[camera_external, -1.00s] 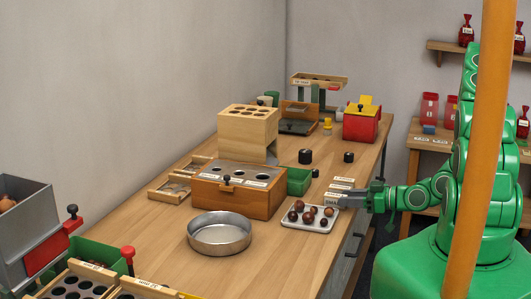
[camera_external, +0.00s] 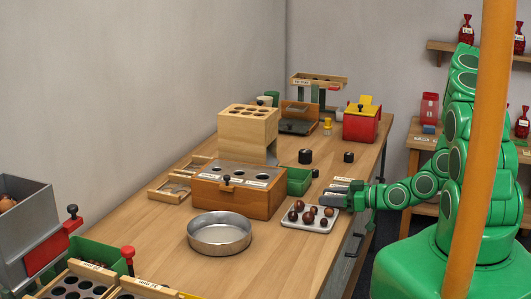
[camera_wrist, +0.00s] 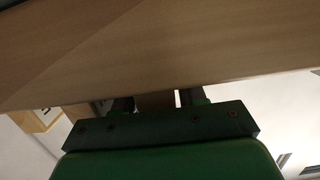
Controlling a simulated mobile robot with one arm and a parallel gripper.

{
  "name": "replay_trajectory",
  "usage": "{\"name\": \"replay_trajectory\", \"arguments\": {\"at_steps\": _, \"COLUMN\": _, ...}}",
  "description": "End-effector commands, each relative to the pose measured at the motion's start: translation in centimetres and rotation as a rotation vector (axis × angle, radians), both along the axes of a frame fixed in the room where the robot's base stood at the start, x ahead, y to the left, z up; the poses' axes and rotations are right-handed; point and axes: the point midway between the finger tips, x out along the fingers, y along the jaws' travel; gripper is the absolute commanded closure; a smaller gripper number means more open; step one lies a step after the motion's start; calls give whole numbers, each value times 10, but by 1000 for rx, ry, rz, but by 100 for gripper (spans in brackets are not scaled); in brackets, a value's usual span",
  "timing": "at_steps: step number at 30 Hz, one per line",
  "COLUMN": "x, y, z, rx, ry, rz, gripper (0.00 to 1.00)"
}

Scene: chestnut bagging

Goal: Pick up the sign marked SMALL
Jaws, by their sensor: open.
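A small stack of pale signs (camera_external: 342,180) lies near the table's right edge, behind the tray of chestnuts. Their lettering is too small to read, so I cannot tell which is marked SMALL. My gripper (camera_external: 338,196) is low over the table edge at these signs and hides part of them. In the wrist view my gripper (camera_wrist: 158,100) shows two dark fingers set apart, with wood-coloured surface between them. No sign can be made out there, and I cannot tell whether one is between the fingers.
A white tray (camera_external: 291,226) with several chestnuts stands just left of my gripper. A round metal pan (camera_external: 219,240), a wooden box with holes (camera_external: 262,203) and a green bin (camera_external: 299,187) stand farther left.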

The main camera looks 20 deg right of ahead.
Motion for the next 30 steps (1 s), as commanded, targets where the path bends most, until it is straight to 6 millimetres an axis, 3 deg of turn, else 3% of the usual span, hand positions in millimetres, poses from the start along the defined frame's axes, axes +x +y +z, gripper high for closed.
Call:
{"name": "replay_trajectory", "arguments": {"at_steps": 11, "x": 3, "y": 3, "z": -1, "rx": -1, "ry": 1, "rz": 1, "gripper": 60}}
{"name": "replay_trajectory", "arguments": {"at_steps": 19, "x": 3, "y": 3, "z": -1, "rx": -1, "ry": 0, "rz": 0, "gripper": 98}}
{"name": "replay_trajectory", "arguments": {"at_steps": 30, "x": 3, "y": 3, "z": 2, "rx": -1, "ry": -1, "rz": 1, "gripper": 98}}
